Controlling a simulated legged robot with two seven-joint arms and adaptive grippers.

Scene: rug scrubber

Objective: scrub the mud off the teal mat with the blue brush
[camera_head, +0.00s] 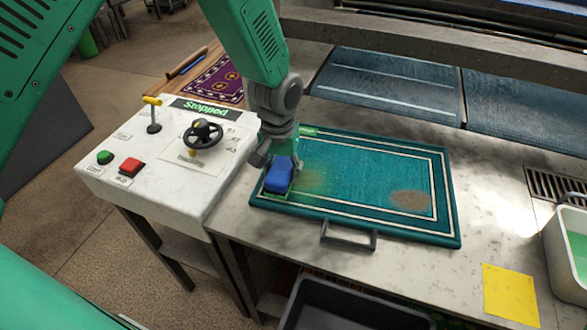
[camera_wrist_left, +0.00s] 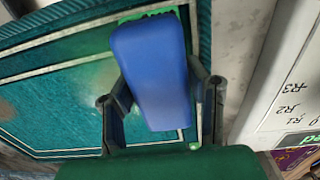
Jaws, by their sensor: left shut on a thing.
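The teal mat (camera_head: 350,165) with white border lines lies flat on the grey counter. A brown mud patch (camera_head: 410,200) is near its right end, and a fainter brownish-yellow stain (camera_head: 310,181) is near its left end. My left gripper (camera_head: 279,165) is shut on the blue brush (camera_head: 278,178) over the mat's left edge, beside the faint stain. In the left wrist view the blue brush (camera_wrist_left: 152,70) sits between the fingers, with green at its far end. Whether it touches the mat is hard to tell. My right gripper is not in view.
A white control panel (camera_head: 110,173) with a green button, a red button, a lever and a black wheel stands at the left. A black handle (camera_head: 348,238) is at the mat's front. A yellow sheet (camera_head: 510,295) and a white basin (camera_head: 568,265) with green liquid are at the right. A dark bin (camera_head: 345,305) is below.

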